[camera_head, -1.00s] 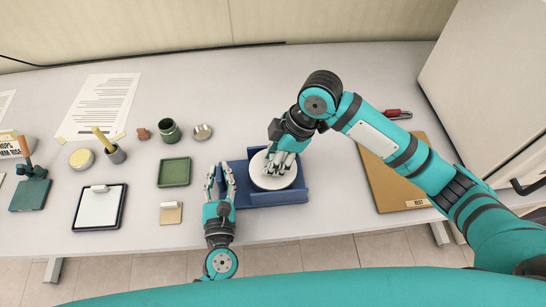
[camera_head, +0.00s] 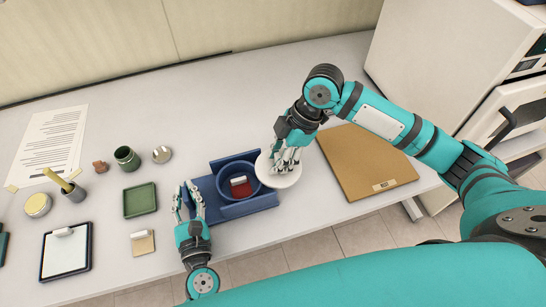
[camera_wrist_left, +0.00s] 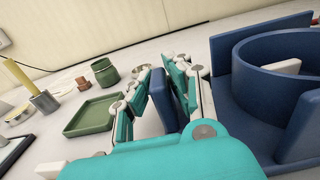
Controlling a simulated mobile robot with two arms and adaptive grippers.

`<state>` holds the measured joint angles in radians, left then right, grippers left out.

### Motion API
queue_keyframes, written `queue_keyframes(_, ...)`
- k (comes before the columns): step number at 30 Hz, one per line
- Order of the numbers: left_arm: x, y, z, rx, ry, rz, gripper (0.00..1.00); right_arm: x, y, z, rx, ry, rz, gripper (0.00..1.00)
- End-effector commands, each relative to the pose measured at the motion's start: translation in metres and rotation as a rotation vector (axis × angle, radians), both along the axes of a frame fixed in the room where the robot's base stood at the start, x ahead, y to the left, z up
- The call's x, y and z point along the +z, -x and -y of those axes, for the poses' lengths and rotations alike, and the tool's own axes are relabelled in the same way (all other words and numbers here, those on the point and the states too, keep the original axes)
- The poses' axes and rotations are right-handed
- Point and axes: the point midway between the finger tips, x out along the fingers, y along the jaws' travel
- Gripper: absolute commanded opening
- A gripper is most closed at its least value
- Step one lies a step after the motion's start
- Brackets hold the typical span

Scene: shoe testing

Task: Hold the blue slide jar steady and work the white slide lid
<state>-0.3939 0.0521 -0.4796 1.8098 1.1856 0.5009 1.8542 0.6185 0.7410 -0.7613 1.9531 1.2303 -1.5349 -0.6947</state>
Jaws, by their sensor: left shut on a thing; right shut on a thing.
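The blue slide jar (camera_head: 224,199) is round and open-topped, joined to or standing on a flat blue base with upright walls; it also shows in the left wrist view (camera_wrist_left: 260,75). A red thing with a white block (camera_head: 239,184) is visible inside. The round white slide lid (camera_head: 278,172) is at the jar's right side, leaving most of the opening uncovered; I cannot tell whether it touches the rim. My right gripper (camera_head: 286,165) is shut on the lid from above. My left gripper (camera_head: 188,197) is shut on an upright blue plate (camera_wrist_left: 170,98) at the base's left end.
A green tray (camera_head: 140,200), a green jar (camera_head: 127,158) and a clipboard (camera_head: 66,252) lie to the left. A brown board (camera_head: 365,163) lies to the right, with a white appliance (camera_head: 450,60) behind it. The table behind the jar is clear.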

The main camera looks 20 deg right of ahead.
Motion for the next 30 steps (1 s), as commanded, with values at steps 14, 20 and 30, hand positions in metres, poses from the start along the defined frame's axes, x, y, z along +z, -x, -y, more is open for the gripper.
queue_keyframes(14,0.000,0.000,-0.001,0.002,-0.002,0.000,0.00,0.000,0.000,0.000,0.001,0.001,-0.001,0.56)
queue_keyframes(20,0.000,0.000,0.000,0.001,-0.002,0.000,0.00,0.014,-0.001,0.006,0.000,0.002,0.003,0.56)
queue_keyframes(30,0.000,0.000,0.000,0.000,-0.002,0.000,0.00,0.079,-0.001,0.033,-0.002,0.002,0.004,0.56)
